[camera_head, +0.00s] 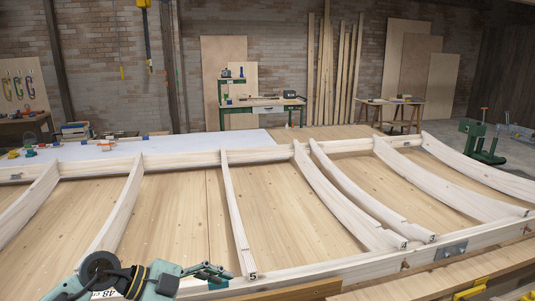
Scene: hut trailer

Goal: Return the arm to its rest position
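My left arm comes in at the bottom left, with dark joints and a teal wrist. Its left gripper (225,277) is over the near edge of the wooden frame, left of the rib marked 5 (238,225). Its two teal fingers look apart, with nothing seen between them. My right arm and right gripper are out of view.
A large wooden frame (330,277) with several curved ribs and plywood panels fills the foreground. Yellow clamps (470,290) are at the bottom right. Behind are a green workbench (262,103), a trestle table (400,103) and a green machine (482,140). Grey floor shows at the right.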

